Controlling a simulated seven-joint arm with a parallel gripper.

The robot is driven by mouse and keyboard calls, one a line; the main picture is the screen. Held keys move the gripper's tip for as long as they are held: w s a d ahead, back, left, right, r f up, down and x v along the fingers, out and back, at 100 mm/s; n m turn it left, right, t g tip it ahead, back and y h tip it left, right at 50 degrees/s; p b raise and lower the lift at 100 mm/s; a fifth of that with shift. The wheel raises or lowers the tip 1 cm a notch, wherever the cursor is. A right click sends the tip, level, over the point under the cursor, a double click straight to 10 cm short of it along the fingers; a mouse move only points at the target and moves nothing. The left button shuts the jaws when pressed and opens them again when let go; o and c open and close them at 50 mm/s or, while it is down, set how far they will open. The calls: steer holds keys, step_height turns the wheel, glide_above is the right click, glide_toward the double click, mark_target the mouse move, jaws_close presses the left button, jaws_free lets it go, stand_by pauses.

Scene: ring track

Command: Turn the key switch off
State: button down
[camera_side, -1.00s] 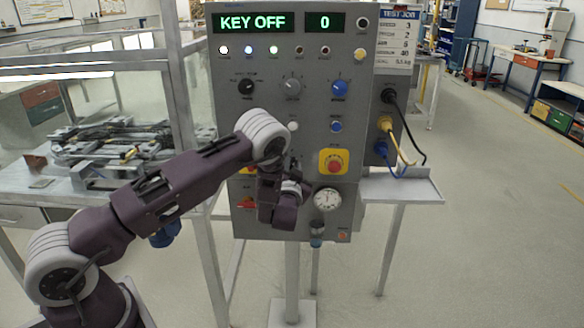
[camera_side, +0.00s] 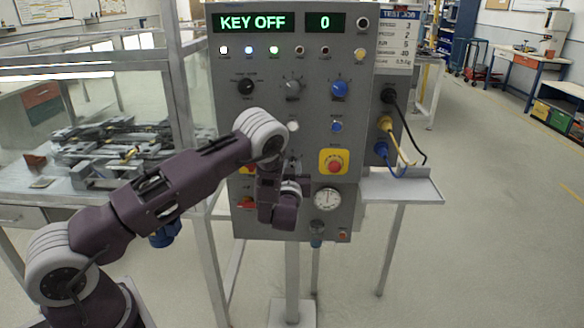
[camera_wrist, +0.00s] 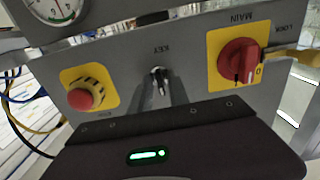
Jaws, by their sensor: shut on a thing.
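The key switch (camera_wrist: 157,71) is in the grey panel (camera_wrist: 200,73) under the label KEY, seen upside down in the wrist view. My gripper (camera_wrist: 162,88) is shut on its small key, with the fingers reaching to the panel face. The fingers partly cover the key, so its exact angle is hard to tell. In the side view my wrist stands in front of the lower panel and hides the key and fingertips. The panel display (camera_side: 252,22) reads KEY OFF, and the smaller display (camera_side: 324,22) reads 0.
In the wrist view, a red rotary MAIN switch (camera_wrist: 238,60) and a red push button (camera_wrist: 80,98) on yellow plates flank the key. A gauge (camera_side: 326,199) is right of my wrist. Cables (camera_side: 402,150) hang at the panel's right, above a small shelf (camera_side: 400,187).

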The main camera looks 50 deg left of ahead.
stand_by(0.3)
steer(key=c, duration=1.5)
jaws_free()
steer(key=shift+c, duration=0.2)
steer(key=v, duration=0.7)
steer(key=shift+d, duration=0.1)
